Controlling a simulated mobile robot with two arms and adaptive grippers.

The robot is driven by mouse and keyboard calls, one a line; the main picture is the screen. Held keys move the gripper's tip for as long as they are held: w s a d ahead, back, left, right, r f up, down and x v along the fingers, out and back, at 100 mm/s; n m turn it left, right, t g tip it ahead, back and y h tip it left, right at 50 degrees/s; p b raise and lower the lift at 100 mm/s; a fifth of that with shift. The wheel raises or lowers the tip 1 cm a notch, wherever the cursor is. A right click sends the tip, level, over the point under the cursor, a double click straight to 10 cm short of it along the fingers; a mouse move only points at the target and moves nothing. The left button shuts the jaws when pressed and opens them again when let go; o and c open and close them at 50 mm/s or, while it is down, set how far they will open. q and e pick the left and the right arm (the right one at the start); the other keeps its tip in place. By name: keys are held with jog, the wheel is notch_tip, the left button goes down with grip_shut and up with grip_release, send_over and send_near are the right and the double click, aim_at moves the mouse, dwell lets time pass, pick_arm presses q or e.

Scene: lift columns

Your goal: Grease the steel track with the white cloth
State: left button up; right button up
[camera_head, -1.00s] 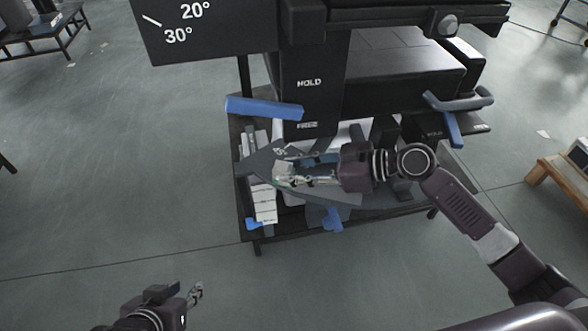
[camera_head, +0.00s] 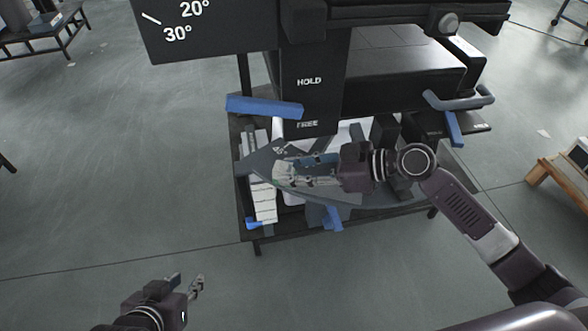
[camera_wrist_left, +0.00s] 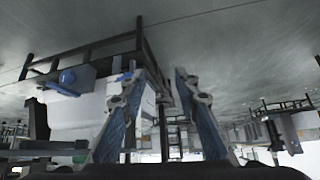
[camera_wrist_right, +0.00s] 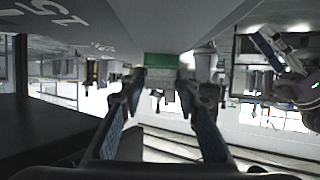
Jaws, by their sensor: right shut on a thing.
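My right gripper (camera_head: 303,172) reaches in from the right over the dark grey pointed plate (camera_head: 252,163) in front of the black column. It is shut on a small pale greenish piece (camera_head: 282,173). In the right wrist view a green block (camera_wrist_right: 160,60) shows between the fingertips, against a grey surface (camera_wrist_right: 150,25) marked "15". I cannot tell whether this piece is the white cloth. I cannot make out the steel track for certain. My left gripper (camera_head: 198,287) is open and empty over the floor at lower left, and its fingers (camera_wrist_left: 160,90) stand apart.
The black column (camera_head: 312,85) reads HOLD and FREE. A blue bar (camera_head: 264,107) and a blue-ended handle (camera_head: 453,128) stick out beside it. Below is a shelf with white boxes (camera_head: 265,205). A wooden stool (camera_head: 558,180) stands at right.

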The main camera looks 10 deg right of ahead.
pick_arm(q)
jog(key=shift+w+d+r, duration=0.15)
jog(key=shift+w+r, duration=0.15)
jog(key=shift+w, duration=0.15)
pick_arm(e)
jog(key=shift+f, duration=0.1)
pick_arm(q)
jog(key=shift+w, duration=0.15)
pick_arm(e)
jog(key=shift+d, duration=0.15)
